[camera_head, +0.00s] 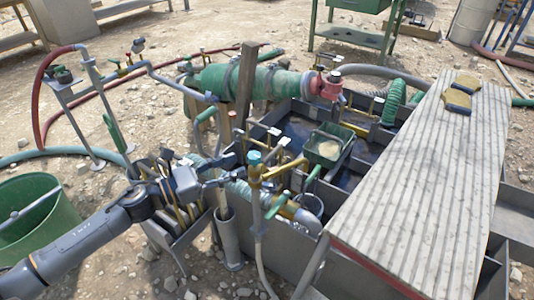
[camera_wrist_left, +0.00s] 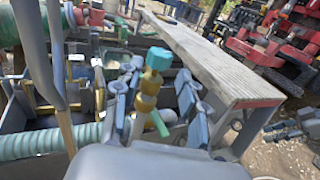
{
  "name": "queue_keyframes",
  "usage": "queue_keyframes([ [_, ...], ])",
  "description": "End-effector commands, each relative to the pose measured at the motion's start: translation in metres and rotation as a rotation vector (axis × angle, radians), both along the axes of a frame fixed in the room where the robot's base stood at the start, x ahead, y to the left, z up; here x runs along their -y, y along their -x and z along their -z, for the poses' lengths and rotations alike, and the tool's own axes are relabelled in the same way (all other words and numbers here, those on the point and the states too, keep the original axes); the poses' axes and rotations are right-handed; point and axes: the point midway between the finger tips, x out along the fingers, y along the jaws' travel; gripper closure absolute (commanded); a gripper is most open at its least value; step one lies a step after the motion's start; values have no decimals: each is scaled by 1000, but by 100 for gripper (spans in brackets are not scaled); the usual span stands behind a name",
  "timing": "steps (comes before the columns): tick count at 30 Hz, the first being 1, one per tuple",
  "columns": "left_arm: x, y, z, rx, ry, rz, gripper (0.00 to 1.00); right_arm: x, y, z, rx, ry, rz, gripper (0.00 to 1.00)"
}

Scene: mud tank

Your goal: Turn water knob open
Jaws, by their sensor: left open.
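A teal knob (camera_head: 254,157) sits on top of an upright brass valve (camera_head: 255,175) at the tank's near left side. The knob (camera_wrist_left: 158,58) and brass fitting also show in the left wrist view, between my two fingers in the picture. A green lever (camera_head: 277,206) sticks out from the fitting lower down. My left gripper (camera_head: 224,172) is open, just left of the valve, its fingers pointing toward it. I cannot tell whether either finger touches it. My right gripper is not in view.
A ribbed plank walkway (camera_head: 425,190) lies over the tank's right side, with yellow-black pads (camera_head: 460,92) on it. A wooden post (camera_head: 246,85) and green hose (camera_head: 250,82) stand behind the valve. A green bucket (camera_head: 40,215) is at left. Other pipes crowd close around the gripper.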

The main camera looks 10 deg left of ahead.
Motion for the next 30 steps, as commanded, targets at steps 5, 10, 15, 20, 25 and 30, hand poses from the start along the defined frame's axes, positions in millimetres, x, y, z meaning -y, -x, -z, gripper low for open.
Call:
queue_keyframes([
  [5, 24, -24, -2, 2, 5, -1, 59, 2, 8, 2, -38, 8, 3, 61],
  [10, 46, -46, -2, 1, 4, -1, 59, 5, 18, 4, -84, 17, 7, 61],
  [15, 64, -63, -1, -1, 5, -2, 59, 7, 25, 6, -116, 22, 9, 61],
  [20, 72, -71, 0, -3, 4, -3, 59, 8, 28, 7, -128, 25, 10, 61],
  [25, 74, -73, 1, -3, 3, -3, 59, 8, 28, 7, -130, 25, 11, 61],
  [30, 74, -73, 1, -4, 3, -3, 63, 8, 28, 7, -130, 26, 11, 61],
])
